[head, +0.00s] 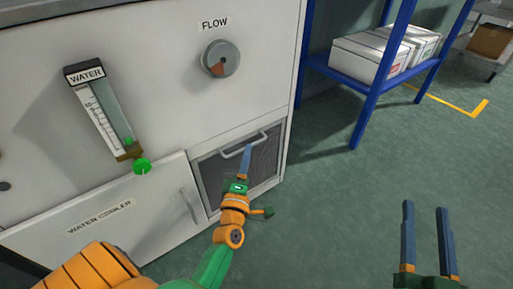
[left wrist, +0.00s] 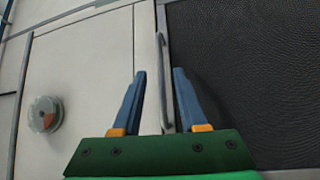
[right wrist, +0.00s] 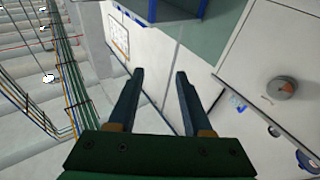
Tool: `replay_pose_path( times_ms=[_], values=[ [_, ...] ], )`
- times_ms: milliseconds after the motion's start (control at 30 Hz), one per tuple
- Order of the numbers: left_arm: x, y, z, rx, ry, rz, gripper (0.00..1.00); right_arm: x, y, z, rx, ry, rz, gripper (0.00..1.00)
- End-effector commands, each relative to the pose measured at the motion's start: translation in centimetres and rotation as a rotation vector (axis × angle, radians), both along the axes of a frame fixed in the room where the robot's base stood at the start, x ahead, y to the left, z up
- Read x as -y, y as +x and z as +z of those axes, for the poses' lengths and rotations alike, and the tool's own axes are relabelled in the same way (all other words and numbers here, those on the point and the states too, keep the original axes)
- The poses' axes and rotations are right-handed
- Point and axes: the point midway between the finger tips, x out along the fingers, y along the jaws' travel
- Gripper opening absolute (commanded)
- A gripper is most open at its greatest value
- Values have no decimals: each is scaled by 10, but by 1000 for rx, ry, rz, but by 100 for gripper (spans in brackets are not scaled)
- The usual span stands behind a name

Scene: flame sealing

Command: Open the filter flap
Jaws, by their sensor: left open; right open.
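The filter flap (head: 264,164) is a dark mesh panel in a pale frame, low on the right of the white cabinet, and it looks closed. A thin metal handle (head: 260,136) runs along its top edge. My left gripper (head: 248,147) is open at the handle. In the left wrist view the handle (left wrist: 162,60) lies between the two blue fingers (left wrist: 159,72), the dark mesh (left wrist: 245,70) beside it. I cannot tell whether they touch. My right gripper (head: 425,206) is open and empty over the floor, right of the cabinet; its fingers also show in the right wrist view (right wrist: 160,72).
A FLOW dial (head: 220,58) sits above the flap. A water gauge (head: 103,112) with a green knob (head: 141,166) and the water cooler panel (head: 120,222) are to the left. A blue shelf (head: 365,75) with white boxes stands behind right. The green floor (head: 340,210) is clear.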

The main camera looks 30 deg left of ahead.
Motion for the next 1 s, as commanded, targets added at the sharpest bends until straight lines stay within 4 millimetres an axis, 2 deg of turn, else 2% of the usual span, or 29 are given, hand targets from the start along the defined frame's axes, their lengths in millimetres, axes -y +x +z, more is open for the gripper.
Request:
replay_pose_path(
  times_ms=[200,300,633,800,1000],
  values=[
    [-12,30,2,-1,2,-1,42,-3,-19,45,260,60,24,50],
    [-15,37,4,-2,2,0,42,-3,-26,58,333,77,30,50],
    [-16,40,5,-5,3,-1,42,-3,-31,65,373,86,34,50],
    [-16,40,5,-5,3,-1,0,-3,-31,65,372,86,34,50],
    [-16,40,5,-5,3,-2,0,-3,-31,65,371,86,34,50]
  ],
)
